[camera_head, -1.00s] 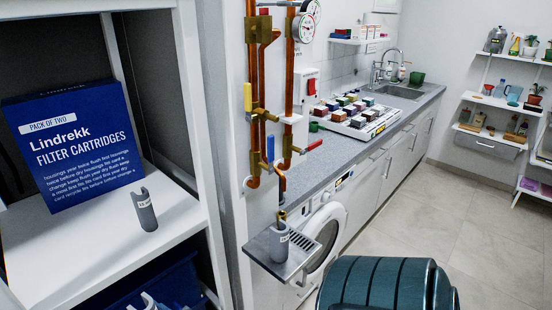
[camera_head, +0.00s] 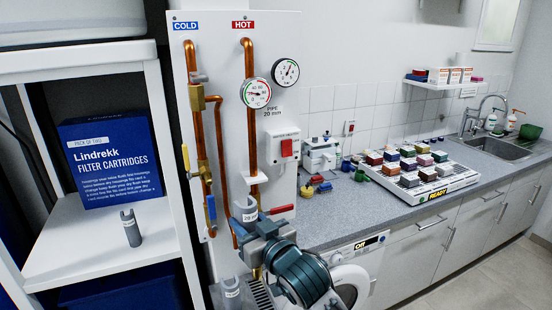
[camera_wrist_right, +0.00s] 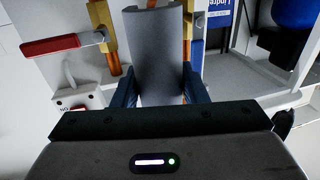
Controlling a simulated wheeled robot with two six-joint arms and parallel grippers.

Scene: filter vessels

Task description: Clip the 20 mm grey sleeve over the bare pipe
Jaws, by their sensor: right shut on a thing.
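In the right wrist view the sleeve (camera_wrist_right: 156,50) stands between the blue fingers. The copper HOT pipe (camera_head: 250,110) runs down the board; a "PIPE 20 mm" label is beside it. Whether the sleeve touches a pipe I cannot tell. Another grey sleeve (camera_head: 131,228) stands on the left shelf, and one (camera_head: 232,293) stands on the small drip tray below the pipes. My left gripper is not in view.
The COLD pipe (camera_head: 202,130) with its brass valves is left of the HOT pipe. A red lever (camera_head: 280,209) juts right, close to the held sleeve. Gauges (camera_head: 256,93) and a switch box (camera_head: 284,148) are on the right. A blue cartridge box (camera_head: 110,160) stands on the shelf.

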